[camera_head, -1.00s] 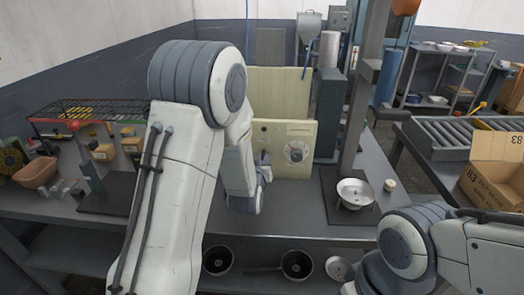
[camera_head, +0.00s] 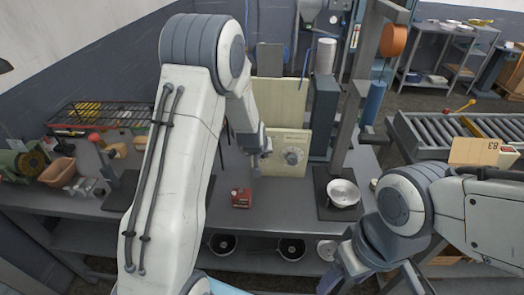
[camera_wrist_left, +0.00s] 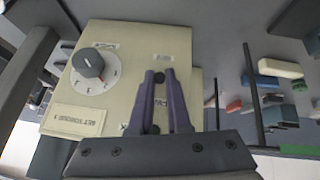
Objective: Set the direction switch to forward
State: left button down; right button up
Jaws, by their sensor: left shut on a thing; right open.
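The cream control panel (camera_head: 280,138) stands upright on the bench and carries a round dial (camera_head: 292,156). My left gripper (camera_head: 262,147) is at the panel's face, left of the dial. In the left wrist view the panel (camera_wrist_left: 130,38) fills the middle, with the dial's grey knob (camera_wrist_left: 88,63) to the left. There my left gripper's purple fingers (camera_wrist_left: 160,76) are shut on a small dark part, seemingly the direction switch. The fingers mostly hide it, and I cannot read its setting or the small labels. My right gripper (camera_head: 338,275) is low at the right front, away from the panel.
A red block (camera_head: 241,199) lies on the bench before the panel. A metal pan (camera_head: 343,192) sits on a dark plate to the right, beside a grey post. A wire rack (camera_head: 100,113) stands at the left. The bench front between the red block and the pan is clear.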

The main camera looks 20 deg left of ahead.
dwell(0.5)
pick_arm(q)
jog(key=c, duration=0.9)
grip_release()
jog(key=shift+s+r, duration=0.2)
jog(key=shift+r, duration=0.3)
jog(key=p+v, duration=0.3)
jog(key=v, duration=0.6)
jog(key=shift+r, duration=0.25)
